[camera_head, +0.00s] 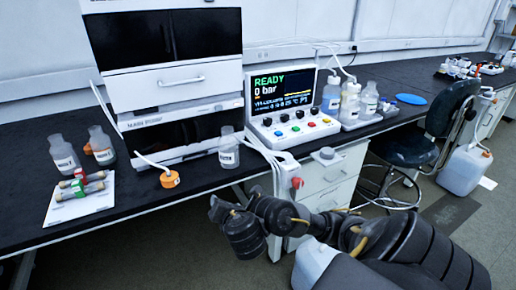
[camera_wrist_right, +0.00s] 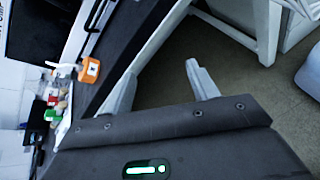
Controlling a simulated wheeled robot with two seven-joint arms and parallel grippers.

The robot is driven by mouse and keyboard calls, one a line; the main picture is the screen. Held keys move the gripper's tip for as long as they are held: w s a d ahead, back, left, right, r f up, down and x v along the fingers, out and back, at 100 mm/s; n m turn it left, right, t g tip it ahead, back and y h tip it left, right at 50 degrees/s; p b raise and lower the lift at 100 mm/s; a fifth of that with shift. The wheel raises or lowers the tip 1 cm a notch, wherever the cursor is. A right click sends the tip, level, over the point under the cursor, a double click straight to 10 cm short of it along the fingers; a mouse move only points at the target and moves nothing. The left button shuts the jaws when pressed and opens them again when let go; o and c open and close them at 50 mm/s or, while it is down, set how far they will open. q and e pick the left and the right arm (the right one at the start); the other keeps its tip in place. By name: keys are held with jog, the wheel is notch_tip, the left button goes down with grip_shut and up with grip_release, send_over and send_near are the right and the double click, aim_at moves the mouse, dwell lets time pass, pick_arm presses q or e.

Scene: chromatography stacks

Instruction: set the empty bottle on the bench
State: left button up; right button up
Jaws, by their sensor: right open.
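A clear bottle (camera_head: 228,150) with a white label and no visible liquid stands upright near the front edge of the black bench (camera_head: 205,182), in front of the pump stack. I cannot read the labels well enough to tell which is called empty. My right arm comes in from the lower right, its wrist low in front of the bench. In the wrist view my right gripper (camera_wrist_right: 160,74) is open with nothing between its fingers. My left gripper is out of view.
Red-and-green columns (camera_head: 82,186) lie on a white sheet. A control panel (camera_head: 285,105), bottles in a tray and a chair (camera_head: 420,145) are to the right.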

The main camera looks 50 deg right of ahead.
jog(key=s+a+f+m+g+y, duration=0.2)
jog(key=s+a+f+m+g, duration=0.25)
jog(key=f, duration=0.45)
jog(key=s+a+f+m+g+y, duration=0.1)
jog(key=s+a+f+m+y, duration=0.25)
jog(key=s+f+m, duration=0.4)
jog(key=s+a+f+m+g, duration=0.1)
jog(key=s+f+m+g, duration=0.2)
jog(key=s+f+m, duration=0.7)
